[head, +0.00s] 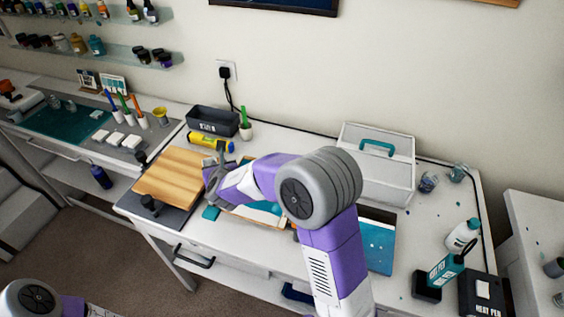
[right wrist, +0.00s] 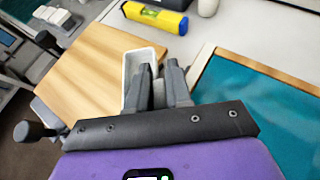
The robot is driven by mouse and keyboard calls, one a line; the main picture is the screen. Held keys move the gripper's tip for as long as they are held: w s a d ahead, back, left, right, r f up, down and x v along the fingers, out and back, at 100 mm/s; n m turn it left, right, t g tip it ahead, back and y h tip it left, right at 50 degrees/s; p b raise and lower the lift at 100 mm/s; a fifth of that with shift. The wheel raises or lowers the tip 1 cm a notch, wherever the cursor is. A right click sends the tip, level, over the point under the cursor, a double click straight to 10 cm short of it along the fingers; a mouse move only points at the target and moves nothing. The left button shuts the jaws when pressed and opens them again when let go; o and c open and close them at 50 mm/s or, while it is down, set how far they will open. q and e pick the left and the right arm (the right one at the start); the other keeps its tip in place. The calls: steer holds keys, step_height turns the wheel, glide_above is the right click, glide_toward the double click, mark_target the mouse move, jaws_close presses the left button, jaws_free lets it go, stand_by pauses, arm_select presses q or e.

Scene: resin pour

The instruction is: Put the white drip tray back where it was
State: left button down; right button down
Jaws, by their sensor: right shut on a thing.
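The white drip tray (right wrist: 131,68) is a small, light, open box in the right wrist view. My right gripper (right wrist: 160,70) is shut on it, its fingers at the tray's right-hand side. The tray shows over the right edge of the wooden board (right wrist: 95,58); I cannot tell whether it touches the board. In the head view my right gripper (head: 216,168) is beside the board's right edge, and I cannot make out the tray there. My left gripper is out of view; only part of that arm shows at bottom left.
A yellow level (head: 211,142) lies behind the board, with a dark bin (head: 212,121) behind it. A wood-edged teal panel (right wrist: 262,110) lies right of the gripper. Bottles (head: 462,235) stand at the right.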

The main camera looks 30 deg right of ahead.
steer(key=w+d, duration=0.1)
steer(key=d, duration=0.1)
steer(key=w+d, duration=0.1)
steer(key=d, duration=0.2)
steer(key=w+d+b, duration=0.1)
steer(key=w+d, duration=0.1)
steer(key=shift+d, duration=0.3)
steer(key=shift+w+d+r+n+y+b, duration=0.5)
steer(key=shift+w+d+n+y+b, duration=0.4)
steer(key=shift+d, duration=8.4)
step_height(320, 180, down, 10)
steer(key=b, duration=0.8)
steer(key=shift+d+f, duration=0.1)
steer(key=shift+d, duration=0.05)
